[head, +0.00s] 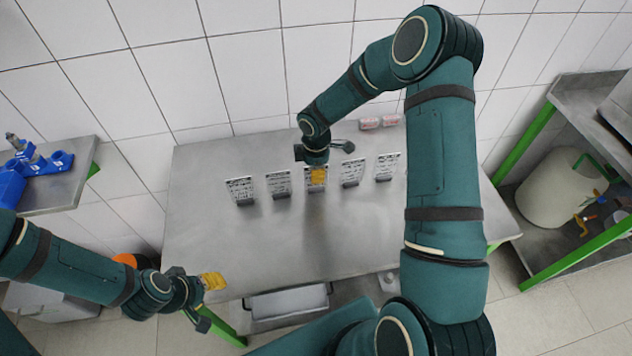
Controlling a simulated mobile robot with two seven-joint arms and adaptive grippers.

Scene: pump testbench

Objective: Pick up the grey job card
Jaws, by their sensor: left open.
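Several printed cards stand in a row in small dark holders on the steel table: a far-left card (239,187), a second card (279,181), a middle card (316,186), a fourth card (353,169) and a far-right card (387,163). All look pale grey with dark print, so I cannot tell which is the grey job card. My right gripper (331,161) is above and behind the middle card and partly hides it; its fingers look spread, with nothing visible between them. My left gripper (207,302) is open and empty at the table's front left corner, away from the cards.
The steel table (240,245) is bare in front of the cards. Small red-and-white items (379,122) lie at its back edge. A side bench (60,195) at left holds blue parts (35,165). A shelf at right holds a pale tank (552,190).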

